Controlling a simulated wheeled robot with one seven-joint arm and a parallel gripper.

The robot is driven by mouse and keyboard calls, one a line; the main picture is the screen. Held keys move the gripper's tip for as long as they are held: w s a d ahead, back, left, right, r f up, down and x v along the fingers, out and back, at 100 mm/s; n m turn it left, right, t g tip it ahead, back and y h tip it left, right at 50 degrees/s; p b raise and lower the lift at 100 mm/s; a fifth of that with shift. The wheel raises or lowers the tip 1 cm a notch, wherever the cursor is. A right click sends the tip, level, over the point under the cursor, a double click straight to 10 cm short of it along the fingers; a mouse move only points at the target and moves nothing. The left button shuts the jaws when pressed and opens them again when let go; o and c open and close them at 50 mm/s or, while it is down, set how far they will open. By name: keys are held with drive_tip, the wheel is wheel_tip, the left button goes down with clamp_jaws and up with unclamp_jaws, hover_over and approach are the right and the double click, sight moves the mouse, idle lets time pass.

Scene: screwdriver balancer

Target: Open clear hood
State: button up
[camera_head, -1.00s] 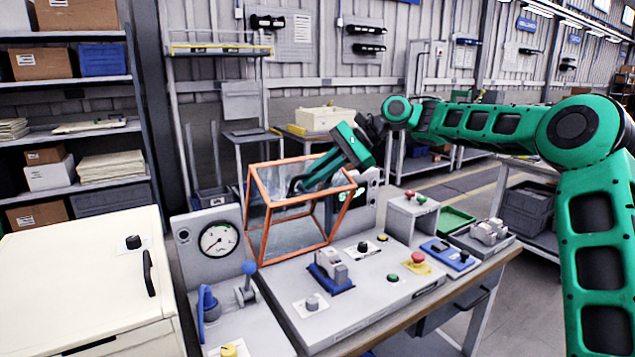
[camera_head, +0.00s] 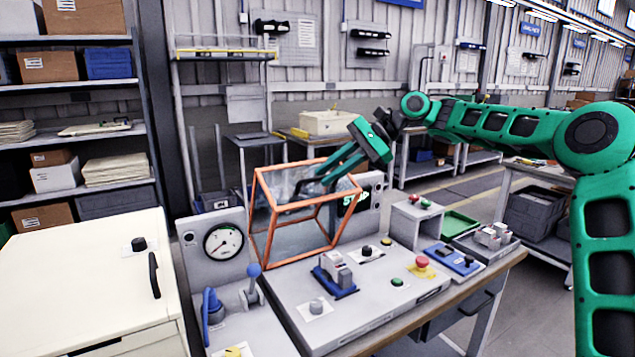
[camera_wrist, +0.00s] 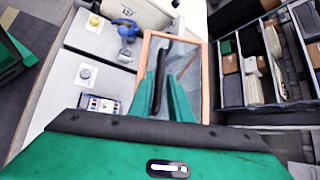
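The clear hood (camera_head: 265,240) is a box of see-through panels in an orange frame. It stands at the back of the grey control panel (camera_head: 318,325), and its lower edge looks low against the panel. My gripper (camera_head: 304,187) reaches down from the right, with its fingers at the hood's upper part. In the wrist view, my fingers (camera_wrist: 163,72) overlap the orange frame of the hood (camera_wrist: 206,85) and point into its outline. A dark strip shows between the fingers. Whether they touch or grip the hood is unclear.
A gauge (camera_head: 223,241) and blue-knobbed lever (camera_head: 252,282) stand left of the hood. A switch with a blue base (camera_head: 335,278), a red button (camera_head: 421,262) and a grey box (camera_head: 417,219) lie in front and right. A white cabinet (camera_head: 80,270) is at left.

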drive_tip(key=v, duration=0.7)
drive_tip(key=shift+d, duration=0.15)
